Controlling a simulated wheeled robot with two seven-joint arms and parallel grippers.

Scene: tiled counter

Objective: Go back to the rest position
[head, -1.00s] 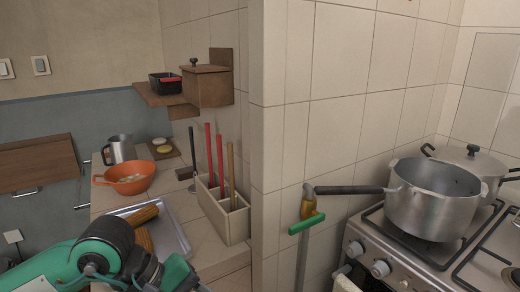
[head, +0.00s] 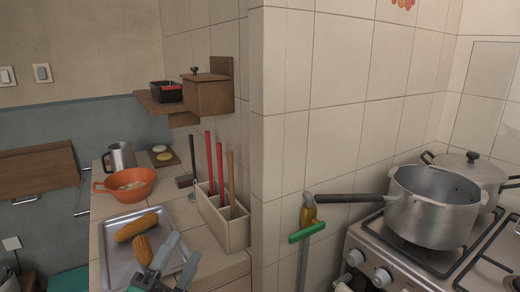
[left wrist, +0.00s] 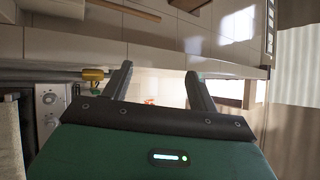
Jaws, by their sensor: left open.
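My left gripper (head: 172,262) is low in the head view, in front of the metal tray (head: 117,262) on the counter. Its two grey fingers are spread with nothing between them. In the left wrist view the gripper (left wrist: 160,78) also shows open and empty, with its green body below. Two yellow corn cobs lie on the tray: one (head: 136,226) at the back, another (head: 143,250) nearer the fingers. I cannot tell from the head view how far the fingers are from the tray. My right gripper is in neither view.
An orange bowl (head: 130,184), a metal mug (head: 121,157) and a utensil box (head: 223,218) stand on the counter. A tiled wall (head: 330,120) separates it from the stove, where a large pot (head: 436,208) sits. A green-handled tool (head: 307,232) is by the wall.

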